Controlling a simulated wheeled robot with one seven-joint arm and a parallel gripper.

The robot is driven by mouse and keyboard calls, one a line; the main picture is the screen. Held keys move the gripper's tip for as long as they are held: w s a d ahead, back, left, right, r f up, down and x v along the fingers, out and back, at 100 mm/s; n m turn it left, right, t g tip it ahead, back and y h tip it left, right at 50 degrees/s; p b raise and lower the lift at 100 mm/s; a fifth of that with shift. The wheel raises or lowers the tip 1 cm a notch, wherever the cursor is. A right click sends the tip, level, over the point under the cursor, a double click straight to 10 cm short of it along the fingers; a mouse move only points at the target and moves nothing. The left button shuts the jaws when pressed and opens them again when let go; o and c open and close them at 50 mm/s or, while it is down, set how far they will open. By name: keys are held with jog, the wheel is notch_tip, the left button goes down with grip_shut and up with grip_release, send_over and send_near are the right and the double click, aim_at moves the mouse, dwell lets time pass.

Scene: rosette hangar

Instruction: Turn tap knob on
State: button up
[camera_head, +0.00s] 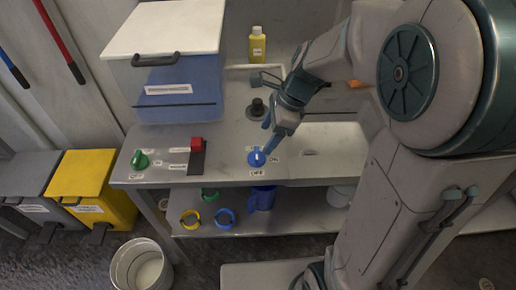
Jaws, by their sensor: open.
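A round blue knob (256,158) sits on the front of the grey workbench (225,150), with a white pointer mark on it. The label "ON" is to its right and "OFF" is below it. The mark looks roughly upright, but its exact angle is hard to tell. My gripper (269,140) points down just above and to the right of the knob, open and with nothing seen between its fingers. The fingertips are very close to the knob; I cannot tell whether they touch it. A green knob (140,160) with its own label sits at the left front of the bench.
A red-handled lever (197,145) stands between the knobs. Behind are a dark round fitting (257,107), a blue-and-white lidded box (180,85) and a yellow bottle (257,46). Coloured rings and a blue jug (262,198) are on the lower shelf. A bucket (141,266) and a yellow bin (92,187) stand left.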

aim_at(256, 153)
jog(key=x, duration=0.6)
jog(key=shift+a+f, duration=0.15)
jog(key=shift+f, duration=0.25)
jog(key=c, duration=1)
